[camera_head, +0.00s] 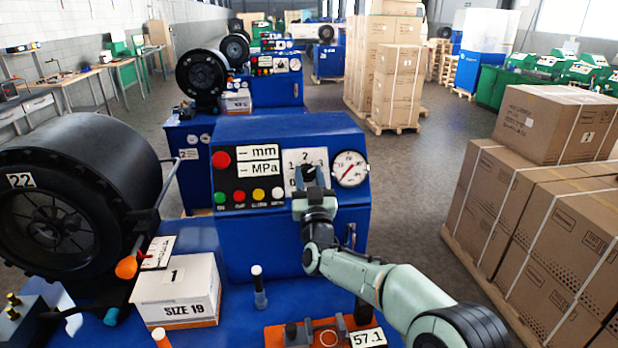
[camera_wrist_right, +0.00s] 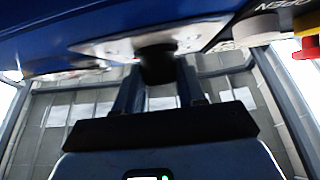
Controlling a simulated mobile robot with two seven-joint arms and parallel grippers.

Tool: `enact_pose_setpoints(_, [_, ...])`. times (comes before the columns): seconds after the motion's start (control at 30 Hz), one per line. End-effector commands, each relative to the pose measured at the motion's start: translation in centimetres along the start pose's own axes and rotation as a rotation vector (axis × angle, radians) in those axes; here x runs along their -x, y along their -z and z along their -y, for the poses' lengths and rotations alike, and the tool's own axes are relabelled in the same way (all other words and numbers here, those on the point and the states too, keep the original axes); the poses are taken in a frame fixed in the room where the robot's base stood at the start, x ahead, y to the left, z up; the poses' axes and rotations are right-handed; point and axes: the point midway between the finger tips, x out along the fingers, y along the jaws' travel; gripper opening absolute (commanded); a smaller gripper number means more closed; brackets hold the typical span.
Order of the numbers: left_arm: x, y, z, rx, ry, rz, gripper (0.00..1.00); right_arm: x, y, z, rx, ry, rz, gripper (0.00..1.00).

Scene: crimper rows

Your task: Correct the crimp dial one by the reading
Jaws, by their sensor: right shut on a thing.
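The crimp dial is a black knob (camera_head: 308,173) on a white scale plate (camera_head: 318,157) on the blue crimper's front panel. The digits 1 and 2 show on the plate; the rest is partly covered by my gripper. My right gripper (camera_head: 309,186) is shut on the knob. In the wrist view the knob (camera_wrist_right: 158,63) sits between the two fingertips (camera_wrist_right: 158,86); its pointer cannot be made out. A label reading 57.1 (camera_head: 366,338) shows at an orange tray (camera_head: 275,337) in front. The panel displays (camera_head: 258,152) show dashes before mm and MPa. My left gripper is out of view.
A round gauge (camera_head: 350,169) sits right of the dial. A red button (camera_head: 221,159) and several small buttons are to the left. A SIZE 19 box (camera_head: 178,290) and a big black hose reel (camera_head: 70,200) stand left. Cartons (camera_head: 540,220) fill the right.

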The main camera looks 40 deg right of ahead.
Motion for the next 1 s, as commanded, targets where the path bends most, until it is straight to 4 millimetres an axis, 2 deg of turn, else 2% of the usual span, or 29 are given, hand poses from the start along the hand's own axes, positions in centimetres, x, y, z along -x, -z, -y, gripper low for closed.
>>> enact_pose_setpoints(0.37, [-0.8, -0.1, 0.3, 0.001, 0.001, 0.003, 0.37, 0.0, 0.0, 0.4, -0.119, -0.173, 0.0, 0.09])
enact_pose_setpoints(0.7, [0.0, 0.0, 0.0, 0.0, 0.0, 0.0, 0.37, -0.1, 0.1, 0.7, -0.232, -0.345, 0.002, 0.09])
enact_pose_setpoints(1.0, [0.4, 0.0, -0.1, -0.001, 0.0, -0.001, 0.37, -0.1, 0.1, 0.6, -0.276, -0.414, 0.001, 0.09])
